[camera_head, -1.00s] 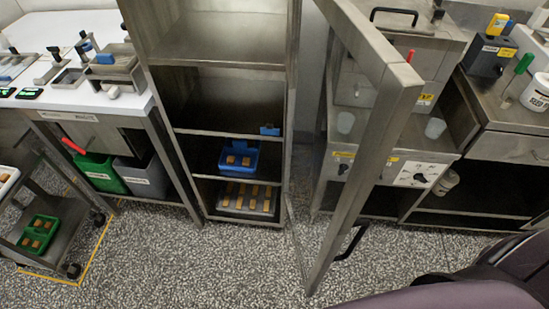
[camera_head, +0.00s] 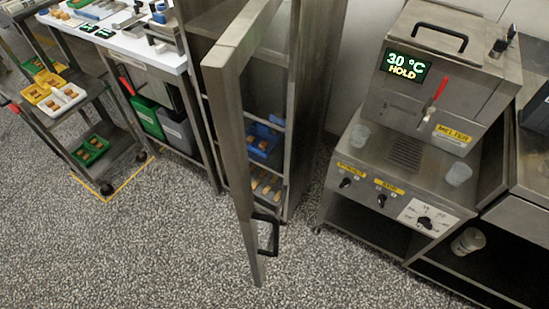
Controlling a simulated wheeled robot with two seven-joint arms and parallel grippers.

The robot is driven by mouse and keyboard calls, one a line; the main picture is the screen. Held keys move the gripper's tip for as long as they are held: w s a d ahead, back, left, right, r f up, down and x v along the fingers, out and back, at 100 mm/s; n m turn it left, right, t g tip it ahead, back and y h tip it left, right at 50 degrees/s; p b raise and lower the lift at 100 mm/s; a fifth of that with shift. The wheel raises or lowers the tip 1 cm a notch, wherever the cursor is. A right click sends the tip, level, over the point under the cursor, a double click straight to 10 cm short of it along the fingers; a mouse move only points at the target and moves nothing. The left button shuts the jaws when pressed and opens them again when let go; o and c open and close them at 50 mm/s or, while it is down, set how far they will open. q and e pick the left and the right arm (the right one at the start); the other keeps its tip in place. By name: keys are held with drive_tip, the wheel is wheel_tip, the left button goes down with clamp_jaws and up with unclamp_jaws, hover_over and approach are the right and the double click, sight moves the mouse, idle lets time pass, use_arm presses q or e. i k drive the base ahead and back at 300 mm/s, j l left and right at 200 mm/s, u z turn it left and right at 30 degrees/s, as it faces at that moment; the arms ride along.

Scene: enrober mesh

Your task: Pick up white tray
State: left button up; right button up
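A white tray (camera_head: 58,113) with small brown pieces in it sits on the upper shelf of a cart (camera_head: 92,92) at the left. A yellow tray (camera_head: 38,95) touches or nearly touches it on its left, also holding brown pieces. A green tray is just behind them. Neither of my grippers shows in the view, so I cannot see their state.
A tall steel cabinet stands in the middle with its door (camera_head: 240,140) swung open toward me. A melter (camera_head: 430,85) reading "30 °C HOLD" is at the right. A green tray (camera_head: 88,158) lies on the cart's lower shelf. The speckled floor (camera_head: 150,250) in front is clear.

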sight(61, 101)
drive_tip(key=u, duration=1.5)
drive_tip(key=i+j, duration=0.25)
drive_tip(key=j, duration=0.15)
drive_tip(key=i+j, duration=0.2)
drive_tip(key=j, duration=0.2)
drive_tip(key=i+j+u, duration=0.2)
drive_tip(key=i, duration=0.35)
drive_tip(key=i+j+u, duration=0.2)
drive_tip(key=i, duration=0.3)
drive_tip(key=i+j+u, duration=0.2)
drive_tip(key=i, duration=0.4)
